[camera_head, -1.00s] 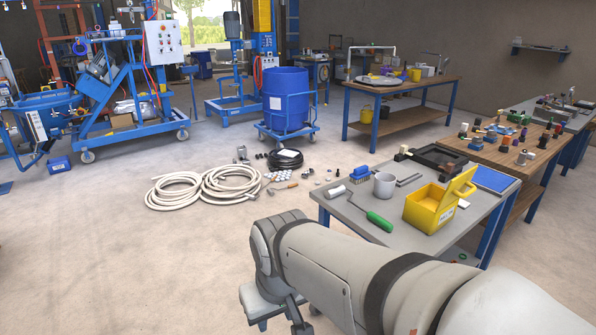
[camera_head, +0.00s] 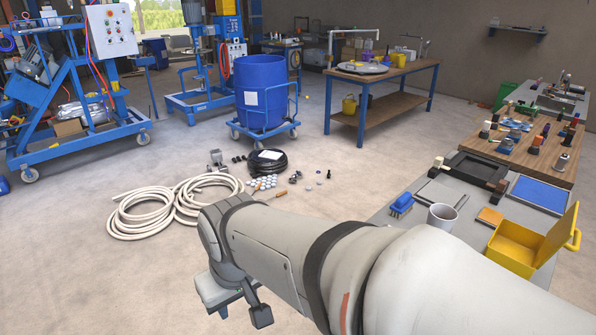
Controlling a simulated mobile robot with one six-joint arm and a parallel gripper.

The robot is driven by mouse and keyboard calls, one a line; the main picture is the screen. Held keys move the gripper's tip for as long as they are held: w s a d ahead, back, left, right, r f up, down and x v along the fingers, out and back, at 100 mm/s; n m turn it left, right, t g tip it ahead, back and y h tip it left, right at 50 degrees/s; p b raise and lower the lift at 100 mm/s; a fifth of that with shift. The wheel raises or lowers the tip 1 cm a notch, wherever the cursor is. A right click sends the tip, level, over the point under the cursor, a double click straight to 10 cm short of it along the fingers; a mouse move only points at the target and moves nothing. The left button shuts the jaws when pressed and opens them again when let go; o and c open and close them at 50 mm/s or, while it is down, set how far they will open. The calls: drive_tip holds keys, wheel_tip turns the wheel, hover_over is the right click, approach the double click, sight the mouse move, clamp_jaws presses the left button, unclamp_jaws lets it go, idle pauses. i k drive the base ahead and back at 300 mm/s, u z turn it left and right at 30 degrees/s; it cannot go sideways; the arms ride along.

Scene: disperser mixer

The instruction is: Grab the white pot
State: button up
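The white pot (camera_head: 441,217), a light grey-white cup-shaped vessel, stands upright on the grey-topped table (camera_head: 408,218) at the right. My gripper (camera_head: 241,313) hangs low over the floor, left of the table and well apart from the pot. Its two dark fingertips show spread apart with nothing seen between them, so it looks open.
A yellow open box (camera_head: 520,247), a blue brush (camera_head: 402,204), an orange block (camera_head: 490,217) and a black tray (camera_head: 468,168) are near the pot. Coiled white hoses (camera_head: 150,212) lie on the floor at left.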

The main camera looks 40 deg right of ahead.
sight(437, 211)
drive_tip(key=i, duration=1.15)
drive_tip(key=z, duration=2.3)
drive_tip(key=i, duration=0.5)
